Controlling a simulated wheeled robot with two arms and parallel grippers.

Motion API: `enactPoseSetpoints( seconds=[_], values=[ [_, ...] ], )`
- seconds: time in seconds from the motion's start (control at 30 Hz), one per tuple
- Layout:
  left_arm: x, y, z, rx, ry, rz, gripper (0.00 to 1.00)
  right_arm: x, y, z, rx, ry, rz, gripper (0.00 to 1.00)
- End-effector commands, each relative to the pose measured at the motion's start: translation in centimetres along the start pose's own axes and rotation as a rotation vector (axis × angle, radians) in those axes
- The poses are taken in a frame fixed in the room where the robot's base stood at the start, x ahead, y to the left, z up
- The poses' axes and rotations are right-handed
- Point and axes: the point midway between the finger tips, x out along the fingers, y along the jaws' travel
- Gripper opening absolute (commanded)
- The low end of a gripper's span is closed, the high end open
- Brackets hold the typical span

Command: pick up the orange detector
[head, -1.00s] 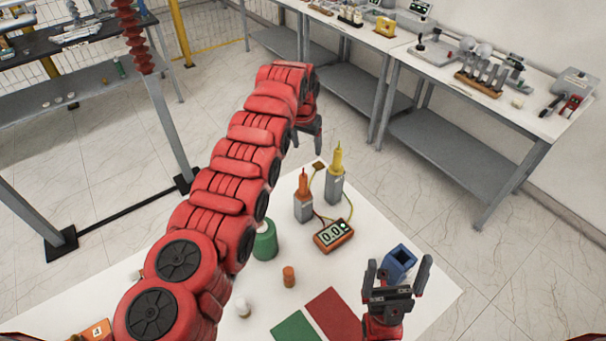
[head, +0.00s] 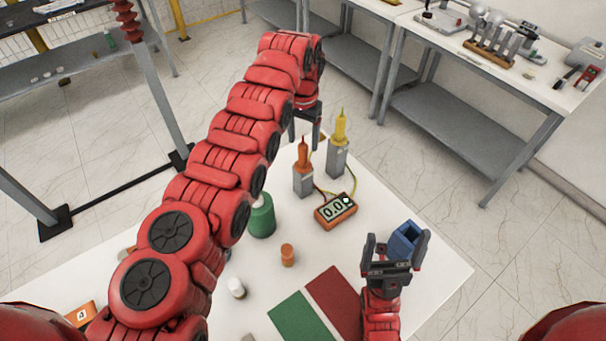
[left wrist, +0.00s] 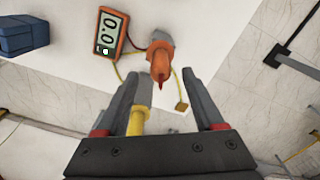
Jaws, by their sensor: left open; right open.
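The orange detector (head: 303,172) stands upright on the white table, an orange pointed probe on a grey body. It also shows in the left wrist view (left wrist: 161,57), its tip toward the camera. My left gripper (head: 304,140) is open and empty, just behind and above the detector in the head view. In the left wrist view, the detector lies ahead, between the spread fingers (left wrist: 160,78). The similar yellow detector (head: 338,150) stands to its right; it shows by one finger in the left wrist view (left wrist: 138,119). My right gripper (head: 397,240) is open and empty near the blue box.
An orange meter (head: 335,210) reading 0.0, with wires toward the detectors, lies in front of them. A green bottle (head: 261,217), an orange cylinder (head: 287,255) and a blue open box (head: 405,239) stand on the table. Red (head: 335,298) and green (head: 303,322) patches lie in front.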

Motion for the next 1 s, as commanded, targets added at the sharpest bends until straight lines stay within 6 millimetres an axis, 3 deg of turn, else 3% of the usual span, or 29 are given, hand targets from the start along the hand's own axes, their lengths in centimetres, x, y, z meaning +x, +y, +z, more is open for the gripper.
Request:
enactPoseSetpoints(
  seconds=[0.17, 0.4, 0.63, 1.0],
  values=[
    [1.6, -0.1, 0.0, -0.001, -0.001, -0.001, 0.69, 0.2, 0.0, 0.0, 0.0, 0.0, 0.0, 0.98],
    [5.6, -0.1, 0.1, -0.001, -0.003, -0.001, 0.69, -0.2, 0.0, 0.0, 0.0, 0.0, 0.0, 0.98],
    [5.7, -0.1, 0.0, -0.001, -0.001, -0.001, 0.69, -0.2, 0.0, 0.0, 0.0, 0.0, 0.0, 0.98],
    [5.7, -0.1, 0.0, -0.001, 0.0, -0.001, 0.03, -0.2, 0.0, 0.0, 0.0, 0.0, 0.0, 0.98]
  ],
)
